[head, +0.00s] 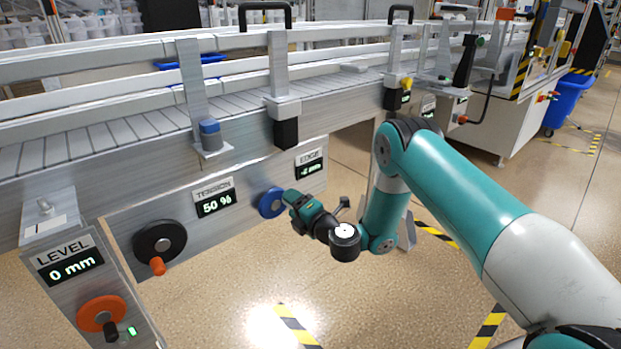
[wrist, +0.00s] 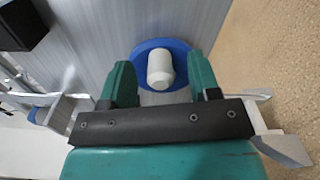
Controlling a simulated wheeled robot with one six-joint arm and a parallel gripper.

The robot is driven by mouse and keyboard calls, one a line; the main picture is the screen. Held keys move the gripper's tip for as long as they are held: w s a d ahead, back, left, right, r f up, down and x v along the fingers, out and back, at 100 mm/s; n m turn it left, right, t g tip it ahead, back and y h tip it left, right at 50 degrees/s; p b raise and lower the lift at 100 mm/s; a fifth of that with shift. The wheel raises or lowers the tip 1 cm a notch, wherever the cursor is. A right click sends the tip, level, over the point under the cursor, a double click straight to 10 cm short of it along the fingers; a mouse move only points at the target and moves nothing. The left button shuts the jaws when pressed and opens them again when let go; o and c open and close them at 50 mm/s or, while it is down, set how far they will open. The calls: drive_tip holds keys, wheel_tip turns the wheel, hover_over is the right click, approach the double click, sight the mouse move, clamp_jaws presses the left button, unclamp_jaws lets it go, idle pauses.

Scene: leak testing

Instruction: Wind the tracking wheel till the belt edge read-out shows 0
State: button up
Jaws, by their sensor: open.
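The tracking wheel is a blue disc (head: 269,203) on the conveyor's side panel, below and left of the EDGE read-out (head: 311,168). The read-out shows what looks like -2 mm; the digits are small. In the wrist view the blue wheel (wrist: 178,50) has a white knob (wrist: 160,70) standing out from it. My gripper (head: 288,200) is at the wheel in the head view and hides its right part. In the wrist view my gripper (wrist: 161,82) is open, with one green finger on each side of the knob. Gaps show between the fingers and the knob.
A black TENSION wheel (head: 159,243) with an orange handle sits left, below a 50 % read-out (head: 214,203). An orange LEVEL wheel (head: 101,313) is at lower left under a 0 mm read-out (head: 73,268). The floor in front of the panel is clear.

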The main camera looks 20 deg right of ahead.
drive_tip(key=shift+s+d+f+b, duration=0.2)
drive_tip(key=shift+s+b, duration=0.1)
drive_tip(key=shift+b, duration=1.4)
drive_tip(key=b, duration=0.2)
drive_tip(key=shift+s+b, duration=0.3)
drive_tip(key=b+v, duration=0.3)
drive_tip(key=b, duration=0.4)
drive_tip(key=shift+s+r, duration=0.2)
drive_tip(key=shift+s, duration=0.05)
